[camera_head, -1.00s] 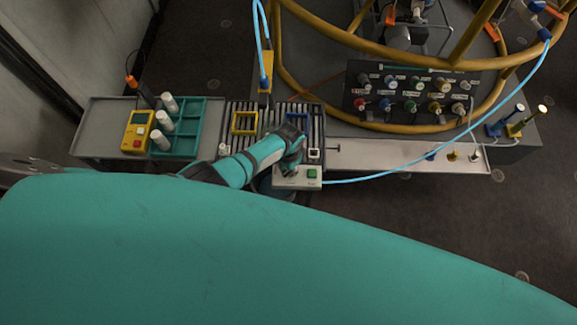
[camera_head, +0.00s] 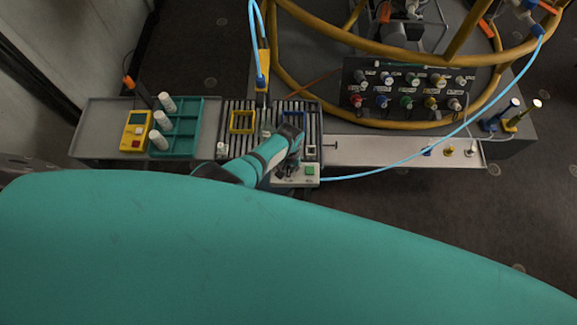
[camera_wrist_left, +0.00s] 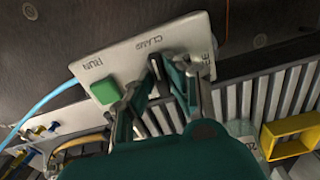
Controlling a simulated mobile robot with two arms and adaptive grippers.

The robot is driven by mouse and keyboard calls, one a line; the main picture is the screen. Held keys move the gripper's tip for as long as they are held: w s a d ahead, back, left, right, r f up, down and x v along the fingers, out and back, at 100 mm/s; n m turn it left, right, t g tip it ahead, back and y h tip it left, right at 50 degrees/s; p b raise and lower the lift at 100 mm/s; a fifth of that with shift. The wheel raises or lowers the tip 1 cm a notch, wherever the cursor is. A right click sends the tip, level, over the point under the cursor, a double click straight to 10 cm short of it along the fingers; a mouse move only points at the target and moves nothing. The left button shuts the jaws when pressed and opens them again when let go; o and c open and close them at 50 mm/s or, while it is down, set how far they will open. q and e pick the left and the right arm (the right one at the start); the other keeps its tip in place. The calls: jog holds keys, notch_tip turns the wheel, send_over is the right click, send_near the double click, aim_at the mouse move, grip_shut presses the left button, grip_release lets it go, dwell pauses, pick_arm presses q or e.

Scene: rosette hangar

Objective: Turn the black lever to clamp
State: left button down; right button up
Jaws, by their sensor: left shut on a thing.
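The pale control box (camera_head: 305,181) stands at the front of the slatted bed in the head view. In the left wrist view its face (camera_wrist_left: 118,57) carries the words RUN and CLAMP, a partly hidden third label and a green button (camera_wrist_left: 106,91). My left gripper (camera_wrist_left: 171,70) reaches down onto the box between the CLAMP label and the partly hidden one. My right gripper is not in view.
The slatted bed (camera_head: 237,147) holds a yellow frame (camera_head: 242,112) and a blue frame. A teal rack (camera_head: 183,142) with white cylinders and a yellow handheld device (camera_head: 135,131) lie left. A blue hose (camera_head: 420,153) crosses the right tray (camera_head: 390,143). Yellow tubing (camera_head: 290,85) rises behind.

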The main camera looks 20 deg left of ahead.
aim_at(289, 169)
pick_arm(q)
jog(key=shift+n, duration=0.4)
jog(key=c, duration=1.6)
grip_release()
jog(key=shift+r, duration=0.1)
notch_tip(289, 169, up, 12)
